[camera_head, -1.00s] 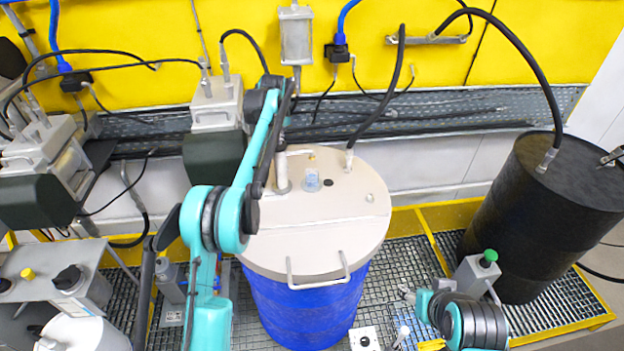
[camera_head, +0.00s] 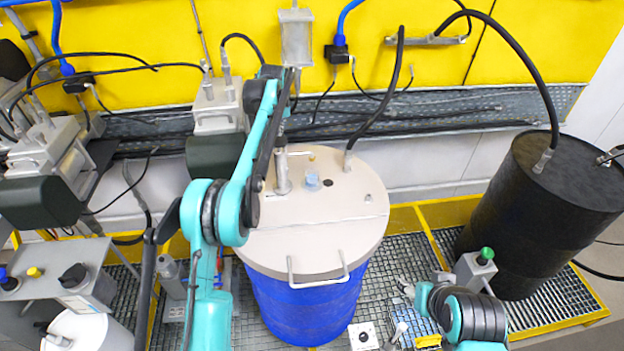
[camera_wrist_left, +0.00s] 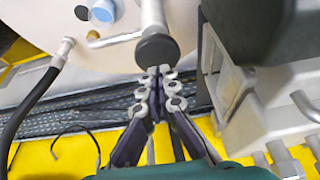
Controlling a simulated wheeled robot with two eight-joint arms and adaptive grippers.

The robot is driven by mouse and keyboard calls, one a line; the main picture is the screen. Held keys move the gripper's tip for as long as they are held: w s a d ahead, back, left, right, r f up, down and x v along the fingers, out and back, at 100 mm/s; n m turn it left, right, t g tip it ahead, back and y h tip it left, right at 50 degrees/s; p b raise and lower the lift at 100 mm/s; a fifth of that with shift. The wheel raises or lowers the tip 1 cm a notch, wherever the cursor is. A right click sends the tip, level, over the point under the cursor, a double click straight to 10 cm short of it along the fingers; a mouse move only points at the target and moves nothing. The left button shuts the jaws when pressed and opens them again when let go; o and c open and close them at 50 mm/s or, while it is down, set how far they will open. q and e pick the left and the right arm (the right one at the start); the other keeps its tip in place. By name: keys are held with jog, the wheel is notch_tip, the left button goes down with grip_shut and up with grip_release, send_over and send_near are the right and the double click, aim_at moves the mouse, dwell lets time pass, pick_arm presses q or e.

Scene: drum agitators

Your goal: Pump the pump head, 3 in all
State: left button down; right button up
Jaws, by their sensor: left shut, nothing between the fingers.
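The pump stands on the pale lid (camera_head: 345,230) of the blue drum (camera_head: 300,300). Its metal shaft (camera_head: 283,172) is upright in the head view, with a short side spout. In the left wrist view the round black pump head (camera_wrist_left: 158,50) tops the shaft. My left gripper (camera_wrist_left: 158,72) is shut and empty, its fingertips right at the edge of the pump head; I cannot tell whether they touch. In the head view the left arm partly covers this spot. My right gripper (camera_head: 407,289) is low at the right, small and unclear, away from the drum.
A blue cap (camera_head: 312,181) and a black hose fitting are beside the pump on the lid. A lid handle (camera_head: 318,275) faces me. A black drum (camera_head: 545,210) stands at right. Grey motor units (camera_head: 217,110) and the yellow wall are close behind.

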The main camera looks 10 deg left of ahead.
aim_at(279, 140)
pick_arm(q)
jog(key=shift+f, duration=0.1)
jog(key=shift+f+b, duration=1.55)
jog(key=shift+f, duration=0.7)
jog(key=shift+r, duration=0.1)
jog(key=shift+r+p, duration=1.85)
jog(key=shift+r, duration=0.45)
notch_tip(279, 140, up, 6)
jog(key=p, duration=0.4)
jog(key=shift+p, duration=0.4)
